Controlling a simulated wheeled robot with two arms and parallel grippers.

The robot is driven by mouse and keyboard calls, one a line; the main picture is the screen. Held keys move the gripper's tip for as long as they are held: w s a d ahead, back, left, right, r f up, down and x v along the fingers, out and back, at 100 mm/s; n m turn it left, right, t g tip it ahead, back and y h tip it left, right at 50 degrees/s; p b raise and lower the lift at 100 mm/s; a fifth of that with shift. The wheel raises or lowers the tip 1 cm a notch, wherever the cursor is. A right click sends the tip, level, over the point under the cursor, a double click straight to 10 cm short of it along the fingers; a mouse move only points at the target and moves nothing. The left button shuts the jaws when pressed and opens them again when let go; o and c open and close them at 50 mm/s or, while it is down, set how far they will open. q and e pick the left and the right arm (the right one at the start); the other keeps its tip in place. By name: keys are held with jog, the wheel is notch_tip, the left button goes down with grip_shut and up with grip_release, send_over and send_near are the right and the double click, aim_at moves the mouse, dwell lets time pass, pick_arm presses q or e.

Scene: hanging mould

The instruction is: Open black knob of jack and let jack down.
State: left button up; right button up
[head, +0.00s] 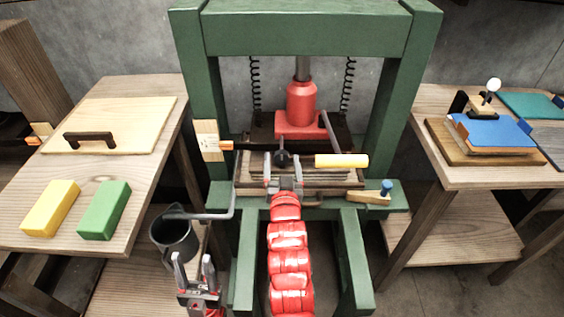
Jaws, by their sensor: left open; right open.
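The red jack (301,104) stands upright in the green press frame, its grey ram reaching up towards the top beam. A small black knob (282,158) shows low in front of the jack. My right gripper (283,164) is open, with one finger on each side of the knob; I cannot tell whether they touch it. The wrist of my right arm hides part of the boards below the knob.
A yellow handle (341,161) lies right of the knob. The green press frame (389,105) encloses the jack, with springs hanging beside it. A dark cup (174,238) is at lower left. The left table holds yellow (50,208) and green (104,210) blocks.

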grip_shut()
dwell(0.4)
